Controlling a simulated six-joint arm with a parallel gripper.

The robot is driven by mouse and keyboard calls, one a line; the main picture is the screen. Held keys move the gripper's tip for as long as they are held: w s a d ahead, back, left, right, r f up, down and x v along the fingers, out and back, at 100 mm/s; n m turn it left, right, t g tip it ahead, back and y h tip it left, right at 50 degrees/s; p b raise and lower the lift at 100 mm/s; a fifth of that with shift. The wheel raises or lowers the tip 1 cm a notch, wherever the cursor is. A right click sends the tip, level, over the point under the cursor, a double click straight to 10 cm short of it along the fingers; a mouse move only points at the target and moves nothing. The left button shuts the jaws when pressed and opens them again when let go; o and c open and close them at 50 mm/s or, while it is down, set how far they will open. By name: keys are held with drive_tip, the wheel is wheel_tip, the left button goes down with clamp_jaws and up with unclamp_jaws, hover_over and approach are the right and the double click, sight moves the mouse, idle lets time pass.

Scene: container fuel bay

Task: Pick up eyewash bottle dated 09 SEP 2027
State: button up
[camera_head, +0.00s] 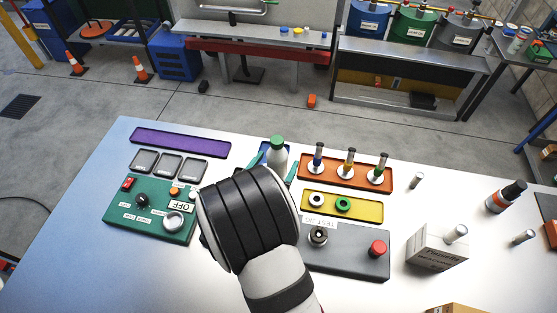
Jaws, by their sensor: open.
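My gripper (274,162) is open, with one teal finger to the left of this bottle and one to the right. I cannot tell whether the fingers touch it.
An orange tray (305,178) with several upright fittings is just right of the bottle. A yellow tray (370,212), grey panel (345,258), carton (432,250) and dark bottle (507,197) lie further right. A green control panel (118,212) is left.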

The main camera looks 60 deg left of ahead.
drive_tip(key=x, duration=0.5)
drive_tip(key=shift+a+r, duration=0.1)
drive_tip(key=shift+r, duration=0.1)
clamp_jaws()
